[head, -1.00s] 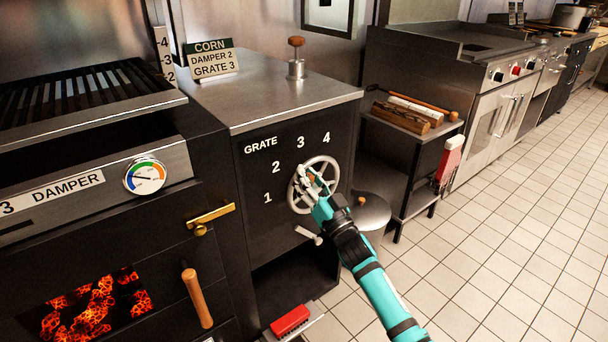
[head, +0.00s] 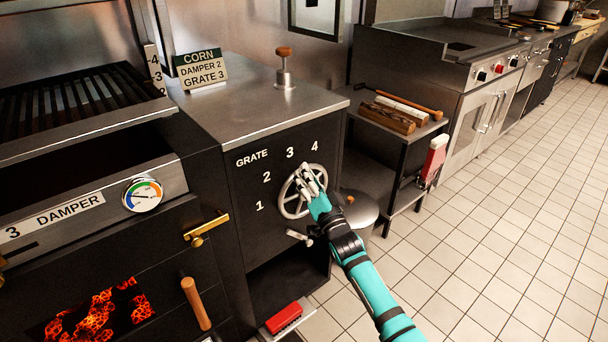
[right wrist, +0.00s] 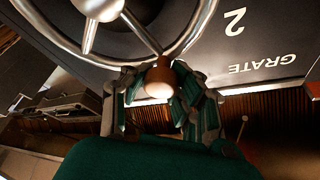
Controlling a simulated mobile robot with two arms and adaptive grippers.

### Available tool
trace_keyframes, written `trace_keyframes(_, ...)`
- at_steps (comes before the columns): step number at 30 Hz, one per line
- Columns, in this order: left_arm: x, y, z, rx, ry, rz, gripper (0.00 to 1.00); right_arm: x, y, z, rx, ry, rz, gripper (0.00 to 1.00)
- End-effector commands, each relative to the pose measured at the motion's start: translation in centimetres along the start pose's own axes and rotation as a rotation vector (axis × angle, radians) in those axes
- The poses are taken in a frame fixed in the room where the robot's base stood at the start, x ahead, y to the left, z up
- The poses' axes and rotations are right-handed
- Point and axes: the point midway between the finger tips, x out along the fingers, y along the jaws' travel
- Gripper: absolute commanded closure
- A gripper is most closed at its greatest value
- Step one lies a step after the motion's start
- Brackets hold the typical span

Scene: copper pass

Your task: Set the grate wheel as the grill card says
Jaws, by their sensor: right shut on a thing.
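The grill card (head: 202,71) stands on the steel cabinet top and reads CORN, DAMPER 2, GRATE 3. The silver, spoked grate wheel (head: 283,203) is on the dark cabinet front, with the numbers 1 to 4 arched around its left and top. My right gripper (head: 308,172) is at the wheel's upper rim, on the side of 3 and 4. In the right wrist view, its fingers are shut around the wheel's wooden knob (right wrist: 160,79). In the head view the fingers cover the knob, so its exact number is hard to tell. My left gripper is not in view.
A small silver lever (head: 298,236) sticks out below the wheel. The grill (head: 80,100) with its damper strip and dial (head: 142,195) is at left, above glowing coals (head: 95,318). A side table (head: 365,165) stands to the right. The tiled floor beyond is open.

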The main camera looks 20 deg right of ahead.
Motion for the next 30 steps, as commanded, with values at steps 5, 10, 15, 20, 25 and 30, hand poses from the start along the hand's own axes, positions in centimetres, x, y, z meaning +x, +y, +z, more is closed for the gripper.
trace_keyframes(5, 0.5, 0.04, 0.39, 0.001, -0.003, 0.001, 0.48, -0.33, 0.98, -0.12, 0.009, -0.002, 0.021, 1.0)
trace_keyframes(10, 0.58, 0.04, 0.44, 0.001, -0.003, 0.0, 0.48, -0.35, 1.03, -0.09, 0.01, -0.003, 0.022, 1.0)
trace_keyframes(15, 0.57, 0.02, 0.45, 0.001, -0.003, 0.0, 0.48, -0.35, 1.05, -0.08, 0.008, -0.003, 0.022, 1.0)
trace_keyframes(20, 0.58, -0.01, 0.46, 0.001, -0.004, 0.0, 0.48, -0.32, 0.96, -0.04, 0.009, -0.003, 0.021, 0.57)
trace_keyframes(25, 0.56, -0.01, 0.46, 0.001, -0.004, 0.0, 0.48, -0.19, 0.66, -0.06, 0.011, -0.002, 0.016, 0.48)
trace_keyframes(30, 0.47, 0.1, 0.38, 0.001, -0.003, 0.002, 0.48, -0.19, 0.48, -0.07, 0.012, -0.001, 0.012, 0.48)
